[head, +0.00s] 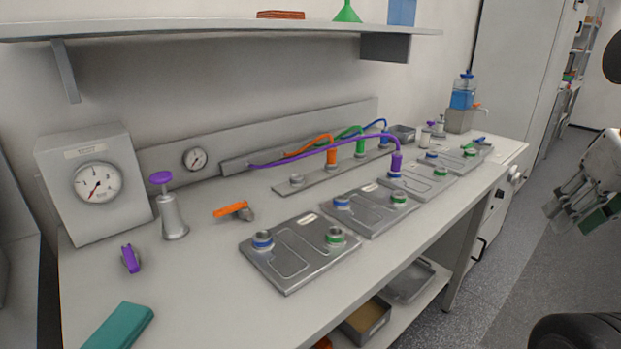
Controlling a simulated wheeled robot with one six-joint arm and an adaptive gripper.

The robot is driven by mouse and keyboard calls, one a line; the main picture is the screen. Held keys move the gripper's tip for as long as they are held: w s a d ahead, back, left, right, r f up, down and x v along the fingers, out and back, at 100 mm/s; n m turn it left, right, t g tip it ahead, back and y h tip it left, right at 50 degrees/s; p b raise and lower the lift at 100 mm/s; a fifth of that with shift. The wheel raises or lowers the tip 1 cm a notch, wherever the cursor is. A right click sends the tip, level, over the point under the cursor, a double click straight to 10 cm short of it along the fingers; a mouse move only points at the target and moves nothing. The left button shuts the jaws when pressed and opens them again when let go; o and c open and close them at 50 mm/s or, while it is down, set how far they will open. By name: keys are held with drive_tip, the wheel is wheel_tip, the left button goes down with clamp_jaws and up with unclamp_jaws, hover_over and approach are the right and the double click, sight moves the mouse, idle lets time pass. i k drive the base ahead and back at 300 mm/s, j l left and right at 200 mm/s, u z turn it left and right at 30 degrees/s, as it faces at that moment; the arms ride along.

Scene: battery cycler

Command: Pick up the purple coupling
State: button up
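A purple coupling (397,162) stands upright at the end of a purple hose (320,152), over a port of one of the flat metal plates toward the right of the bench. The hose arches left to the rail along the wall. A separate small purple piece (130,258) lies on the bench at the front left; I cannot tell exactly what it is. My gripper (562,209) is at the right edge, over the floor, well apart from the bench and both purple items. It is partly cut off, and I cannot tell whether its fingers are open.
Orange (331,155), green (360,147) and blue hoses stand close behind the purple one. Metal plates (300,262) with ringed ports line the bench. A gauge box (90,185) and purple-topped cylinder (171,213) stand left. A shelf (220,27) overhangs the back. Floor is clear right of the bench.

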sight(397, 158)
drive_tip(key=u, duration=0.65)
drive_tip(key=i+l+u, duration=0.15)
drive_tip(key=l+u, duration=0.2)
drive_tip(key=l, duration=0.2)
drive_tip(key=l+u, duration=0.4)
drive_tip(key=l, duration=0.2)
drive_tip(key=i+l, duration=0.1)
drive_tip(key=l, duration=0.75)
drive_tip(key=l+u, duration=0.1)
drive_tip(key=l, duration=0.7)
drive_tip(key=i, duration=0.05)
